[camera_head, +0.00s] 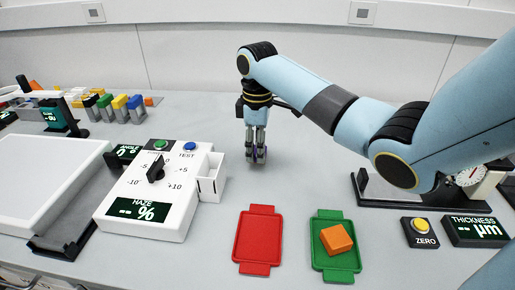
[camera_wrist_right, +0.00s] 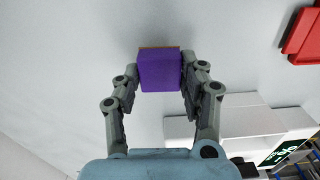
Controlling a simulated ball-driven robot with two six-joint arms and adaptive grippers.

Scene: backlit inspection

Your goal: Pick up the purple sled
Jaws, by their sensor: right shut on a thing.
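The purple sled (camera_wrist_right: 160,72) shows in the right wrist view as a small purple block with a thin orange-brown edge along its far side. My right gripper (camera_wrist_right: 160,78) is shut on it, with one finger against each side. In the head view my right gripper (camera_head: 257,152) points down over the grey table behind the red tray. Only a little of the purple sled (camera_head: 259,155) shows there between the fingertips. I cannot tell whether it touches the table. My left gripper is not in view.
A red tray (camera_head: 239,262) and a green tray (camera_head: 320,264) holding an orange block (camera_head: 336,239) lie at the front. A white haze meter (camera_head: 128,228) stands at left, a thickness gauge (camera_head: 465,232) at right. Table around the gripper is clear.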

